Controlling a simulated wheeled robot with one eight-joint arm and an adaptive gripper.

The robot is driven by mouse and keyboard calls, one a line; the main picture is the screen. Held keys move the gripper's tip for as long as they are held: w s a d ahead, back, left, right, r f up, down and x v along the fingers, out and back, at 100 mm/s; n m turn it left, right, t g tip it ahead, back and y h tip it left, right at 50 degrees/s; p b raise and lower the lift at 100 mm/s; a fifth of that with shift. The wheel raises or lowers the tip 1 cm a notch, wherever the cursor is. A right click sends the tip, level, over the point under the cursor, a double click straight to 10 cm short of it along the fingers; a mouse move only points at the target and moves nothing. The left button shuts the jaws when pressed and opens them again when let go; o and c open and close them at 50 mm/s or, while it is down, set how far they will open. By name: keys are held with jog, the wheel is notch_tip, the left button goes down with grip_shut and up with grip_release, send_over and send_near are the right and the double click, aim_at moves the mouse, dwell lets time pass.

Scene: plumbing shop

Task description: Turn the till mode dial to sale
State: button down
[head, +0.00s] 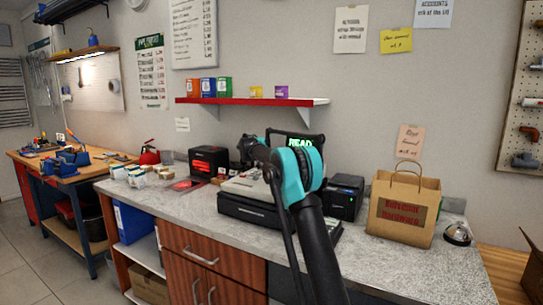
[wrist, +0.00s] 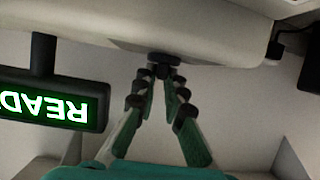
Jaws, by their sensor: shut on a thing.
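The till (head: 250,205) stands on the counter, and its light casing (wrist: 200,28) fills the top of the wrist view, upside down. The dark mode dial (wrist: 164,58) sits on the casing's edge. My gripper (wrist: 163,73) has its fingertips closed on the dial. The dial's pointer and mode markings cannot be made out. In the head view my arm hides the dial. The till's display shows green letters reading READY, partly cut off in the wrist view (wrist: 58,108) and partly covered by my arm in the head view (head: 300,142).
A black printer-like box (head: 345,196), a paper bag (head: 402,212) and a bell (head: 458,233) stand right of the till. A black device with a red display (head: 208,162) and small boxes stand left. A red shelf (head: 250,101) hangs above. The front counter is clear.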

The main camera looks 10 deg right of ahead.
jog(key=shift+m+g+h, duration=0.3)
jog(key=shift+m+g, duration=0.1)
jog(key=c, duration=1.6)
grip_release()
jog(key=v, duration=1.2)
jog(key=shift+a+f, duration=0.15)
